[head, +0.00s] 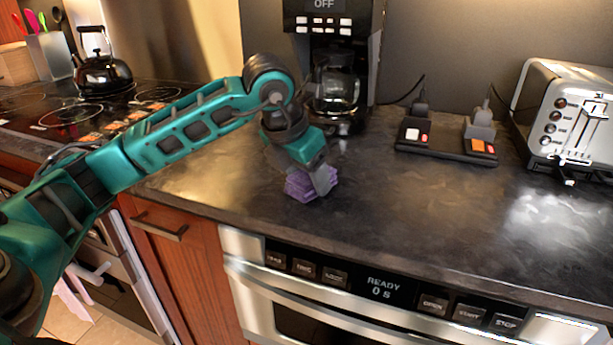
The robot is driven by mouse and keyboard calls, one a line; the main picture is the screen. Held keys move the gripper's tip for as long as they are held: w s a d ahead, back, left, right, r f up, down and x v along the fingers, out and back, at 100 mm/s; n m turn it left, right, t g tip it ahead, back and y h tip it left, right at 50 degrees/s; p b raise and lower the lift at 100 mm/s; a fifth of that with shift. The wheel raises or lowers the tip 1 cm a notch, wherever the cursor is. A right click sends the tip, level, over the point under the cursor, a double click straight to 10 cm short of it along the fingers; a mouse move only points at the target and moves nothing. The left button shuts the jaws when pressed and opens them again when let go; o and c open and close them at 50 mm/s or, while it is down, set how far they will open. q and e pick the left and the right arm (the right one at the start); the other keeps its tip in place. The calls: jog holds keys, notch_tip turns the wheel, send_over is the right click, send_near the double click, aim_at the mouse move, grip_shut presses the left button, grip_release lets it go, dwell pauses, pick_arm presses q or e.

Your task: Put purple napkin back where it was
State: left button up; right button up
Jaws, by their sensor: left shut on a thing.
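My right gripper is not in view.
A coffee maker (335,25) with a glass pot stands just behind the gripper. A power strip (445,142) and a toaster (570,115) stand to the right. The microwave drawer (390,300) is below the counter edge. A kettle (103,75) sits on the stove. The counter's middle is clear.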

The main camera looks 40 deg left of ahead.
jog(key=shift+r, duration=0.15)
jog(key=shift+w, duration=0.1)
pick_arm(q)
jog(key=shift+f, duration=0.2)
jog(key=o, duration=1)
jog(key=shift+r, duration=0.1)
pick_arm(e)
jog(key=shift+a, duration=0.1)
pick_arm(q)
jog(key=shift+r, duration=0.1)
jog(key=shift+r, duration=0.35)
jog(key=p+v, duration=0.2)
jog(key=v, duration=0.9)
jog(key=shift+s+r, duration=0.15)
jog(key=shift+s, duration=0.1)
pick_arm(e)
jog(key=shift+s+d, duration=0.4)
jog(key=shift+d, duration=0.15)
